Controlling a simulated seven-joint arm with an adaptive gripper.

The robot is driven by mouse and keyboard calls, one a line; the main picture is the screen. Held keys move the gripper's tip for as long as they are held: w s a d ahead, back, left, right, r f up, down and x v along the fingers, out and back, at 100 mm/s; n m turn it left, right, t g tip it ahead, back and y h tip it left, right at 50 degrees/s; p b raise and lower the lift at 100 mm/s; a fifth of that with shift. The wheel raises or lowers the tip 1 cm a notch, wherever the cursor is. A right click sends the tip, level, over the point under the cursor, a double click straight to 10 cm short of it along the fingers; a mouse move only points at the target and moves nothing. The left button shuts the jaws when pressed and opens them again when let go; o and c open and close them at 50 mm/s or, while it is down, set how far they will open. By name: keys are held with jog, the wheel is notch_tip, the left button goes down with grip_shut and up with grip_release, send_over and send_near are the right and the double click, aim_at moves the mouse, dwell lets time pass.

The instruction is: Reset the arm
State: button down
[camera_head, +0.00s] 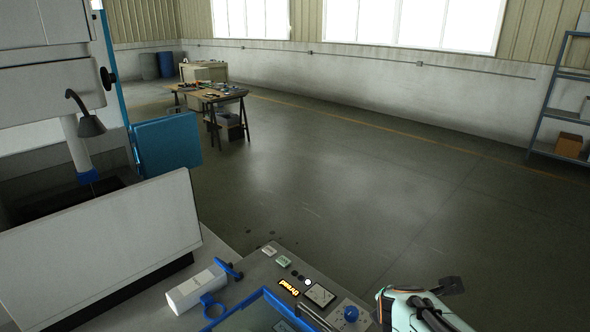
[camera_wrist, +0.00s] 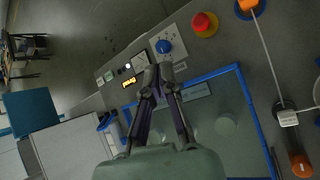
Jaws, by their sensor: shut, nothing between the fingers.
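My gripper (camera_wrist: 159,73) is in the middle of the wrist view. Its two dark fingers are shut with nothing between them. In the picture the tips lie over the control panel (camera_wrist: 118,76), just below the blue knob (camera_wrist: 164,46); I cannot tell the height between them. In the head view part of my arm shows at the bottom right edge, and I cannot make out the fingertips there.
A red button (camera_wrist: 205,24) sits beside the knob. A blue-framed pane (camera_wrist: 215,77) lies under the gripper. A white box (camera_head: 196,290) and a machine with a white panel (camera_head: 110,245) stand at left. The floor (camera_head: 370,190) beyond is clear; a workbench (camera_head: 212,95) stands far back.

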jog(key=s+a+m+g+y, duration=0.1)
jog(key=s+a+m+g, duration=0.3)
jog(key=s+m, duration=0.7)
jog(key=s+a+m+g+y, duration=0.2)
jog(key=s+a+m+g, duration=0.2)
jog(key=s+m, duration=0.7)
jog(key=s, duration=0.3)
jog(key=shift+s+a+f+y, duration=0.15)
jog(key=shift+a+y, duration=0.1)
jog(key=shift+y, duration=0.05)
